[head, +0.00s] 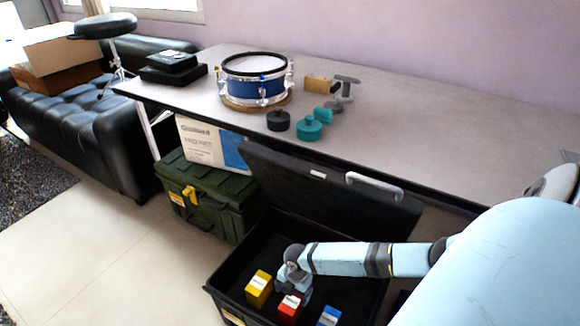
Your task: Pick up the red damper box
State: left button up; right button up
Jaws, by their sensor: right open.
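The red damper box (289,309) is a small red block with a pale label on top. It sits in the open black case (232,274) at the bottom of the head view, between a yellow box (259,288) and a blue box (328,316). My right gripper (290,294) reaches into the case from the right and is open, just above and behind the red box. It hides part of the box's far side, and I cannot tell whether the fingers touch it. My left gripper is not in view.
The case's raised lid (330,196) leans by the table edge. On the grey table (440,140) are a blue snare drum (254,82), dark and teal round pieces and a wooden block (318,84). A green toolbox (208,199) stands left of the case.

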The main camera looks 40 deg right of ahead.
aim_at(292, 301)
jog(key=f, duration=0.2)
jog(key=f+b, duration=0.1)
jog(key=shift+a+f, duration=0.15)
jog(key=shift+a, duration=0.1)
jog(key=f+b, duration=0.1)
jog(key=f, duration=0.1)
jog(key=f+b, duration=0.2)
jog(key=shift+s+a+f, duration=0.1)
jog(key=shift+a+f, duration=0.1)
jog(key=shift+f, duration=0.25)
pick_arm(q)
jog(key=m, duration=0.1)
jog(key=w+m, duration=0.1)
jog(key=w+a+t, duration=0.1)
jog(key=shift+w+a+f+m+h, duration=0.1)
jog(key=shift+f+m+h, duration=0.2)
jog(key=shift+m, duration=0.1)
pick_arm(e)
jog(key=shift+r, duration=0.1)
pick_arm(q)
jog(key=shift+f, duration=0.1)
pick_arm(e)
jog(key=shift+f, duration=0.25)
jog(key=c, duration=1.1)
